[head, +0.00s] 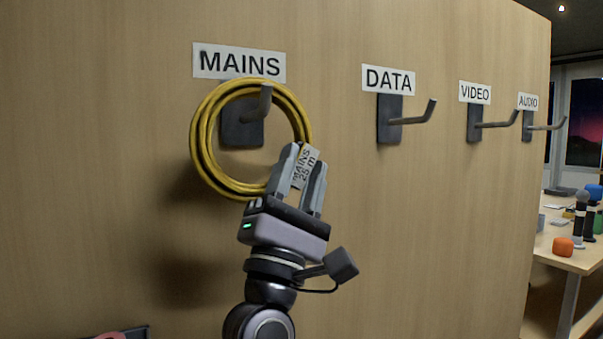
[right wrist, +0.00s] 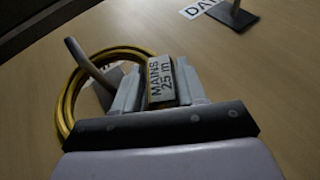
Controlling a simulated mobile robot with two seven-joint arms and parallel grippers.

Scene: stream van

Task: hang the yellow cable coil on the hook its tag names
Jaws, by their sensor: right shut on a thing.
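The yellow cable coil (head: 202,150) is at the MAINS hook (head: 265,102), its ring around the hook in the head view. In the right wrist view the hook (right wrist: 88,62) passes through the ring of the coil (right wrist: 68,100), its tip in front of the cable. I cannot tell whether the cable rests on the hook. The coil's white tag (head: 304,168) reads "MAINS 25 m"; it also shows in the right wrist view (right wrist: 160,82). My right gripper (head: 306,170) is shut on the coil's lower right side, at the tag. My left gripper is not in view.
The wooden panel also bears the DATA (head: 410,116), VIDEO (head: 495,122) and AUDIO (head: 545,126) hooks to the right, all empty. A table (head: 575,262) with an orange block (head: 563,246) and other small items stands beyond the panel's right edge.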

